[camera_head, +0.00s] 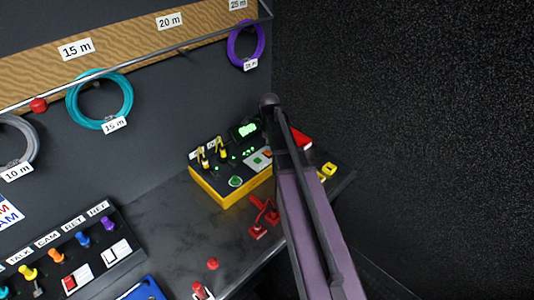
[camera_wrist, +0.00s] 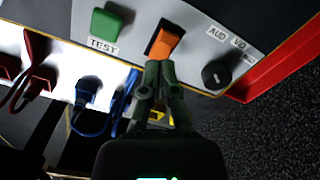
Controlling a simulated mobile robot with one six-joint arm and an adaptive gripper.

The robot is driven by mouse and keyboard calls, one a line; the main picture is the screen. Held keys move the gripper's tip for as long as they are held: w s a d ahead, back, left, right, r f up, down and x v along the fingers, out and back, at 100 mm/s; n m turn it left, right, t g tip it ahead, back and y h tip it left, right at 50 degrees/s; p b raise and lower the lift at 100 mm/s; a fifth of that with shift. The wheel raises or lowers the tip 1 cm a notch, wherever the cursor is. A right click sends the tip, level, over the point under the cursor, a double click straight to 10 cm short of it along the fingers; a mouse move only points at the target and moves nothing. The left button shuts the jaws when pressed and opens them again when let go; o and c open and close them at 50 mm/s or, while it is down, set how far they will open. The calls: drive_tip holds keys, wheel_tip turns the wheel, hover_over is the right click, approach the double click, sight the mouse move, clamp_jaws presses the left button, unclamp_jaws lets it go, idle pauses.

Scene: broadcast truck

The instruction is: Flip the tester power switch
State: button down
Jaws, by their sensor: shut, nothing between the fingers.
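The tester is a yellow-sided box (camera_head: 225,193) with a dark top, green lights and a lit green display (camera_head: 245,130), on the dark counter. In the wrist view its pale panel (camera_wrist: 190,62) carries an orange rocker switch (camera_wrist: 164,40), a green button (camera_wrist: 107,23) labelled TEST and a black knob (camera_wrist: 215,74) under AUD and VID labels. My gripper (camera_wrist: 160,68) is shut and empty, its fingertips just below the orange switch in the picture. I cannot tell whether they touch it. In the head view my arm crosses the tester's right part and hides my gripper.
Red connectors (camera_head: 262,218) lie on the counter in front of the tester. A panel with coloured knobs (camera_head: 82,239) stands at lower left. Coiled cables, one teal (camera_head: 72,100) and one purple (camera_head: 233,46), hang on the back wall. A dark wall (camera_head: 420,120) closes the right side.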

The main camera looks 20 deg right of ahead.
sight(269, 154)
drive_tip(key=shift+f+b, duration=1)
drive_tip(key=shift+b, duration=0.05)
idle(0.9)
drive_tip(key=shift+r, duration=0.1)
drive_tip(key=shift+r+p, duration=3.45)
drive_tip(key=shift+p, duration=0.15)
drive_tip(key=s+a+n, duration=1.4)
drive_tip(key=s+n, duration=0.3)
drive_tip(key=n, duration=0.8)
drive_tip(key=shift+a+n, duration=0.25)
drive_tip(key=shift+n, duration=0.05)
drive_tip(key=shift+w, duration=0.1)
